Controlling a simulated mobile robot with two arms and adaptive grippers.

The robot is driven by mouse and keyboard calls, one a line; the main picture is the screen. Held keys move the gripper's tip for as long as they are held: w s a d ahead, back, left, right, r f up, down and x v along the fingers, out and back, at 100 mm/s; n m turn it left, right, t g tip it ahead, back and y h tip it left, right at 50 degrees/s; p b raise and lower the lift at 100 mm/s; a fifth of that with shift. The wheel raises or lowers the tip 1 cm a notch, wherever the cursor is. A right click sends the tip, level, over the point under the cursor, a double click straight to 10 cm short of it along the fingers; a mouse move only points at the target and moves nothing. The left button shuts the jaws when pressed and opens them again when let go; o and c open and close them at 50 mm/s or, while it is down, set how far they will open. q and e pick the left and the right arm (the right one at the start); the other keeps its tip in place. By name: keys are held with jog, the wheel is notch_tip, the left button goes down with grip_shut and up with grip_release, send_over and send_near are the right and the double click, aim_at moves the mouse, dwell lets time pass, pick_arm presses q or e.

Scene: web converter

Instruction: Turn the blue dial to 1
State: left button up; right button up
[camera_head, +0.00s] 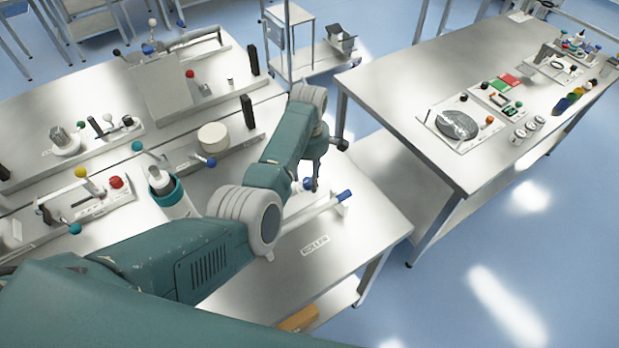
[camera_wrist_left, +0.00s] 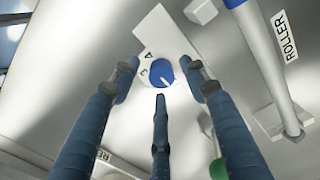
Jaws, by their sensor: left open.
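The blue dial (camera_wrist_left: 163,73) sits on a round white base with dark marks beside it in the left wrist view. A white pointer line shows on its face, aimed toward the lower right of the picture. In the head view the dial (camera_head: 307,184) is a small blue spot on the near table. My left gripper (camera_wrist_left: 158,80) has its three dark fingers spread open around the dial's outline, with nothing held between them. In the head view the left gripper (camera_head: 313,178) points down beside the dial. I cannot tell whether any fingertip touches it. My right gripper is not in view.
A white roller (camera_head: 312,215) with a blue end lies close beside the dial, above a ROLLER label (camera_head: 315,246). Several other fixtures stand left on the metal tables. A second table (camera_head: 400,92) with small parts is at right, across an open floor gap.

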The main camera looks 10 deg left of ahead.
aim_at(310, 181)
pick_arm(q)
notch_tip(310, 181, up, 11)
jog(key=shift+d+f, duration=0.15)
jog(key=shift+f, duration=0.05)
dwell(0.6)
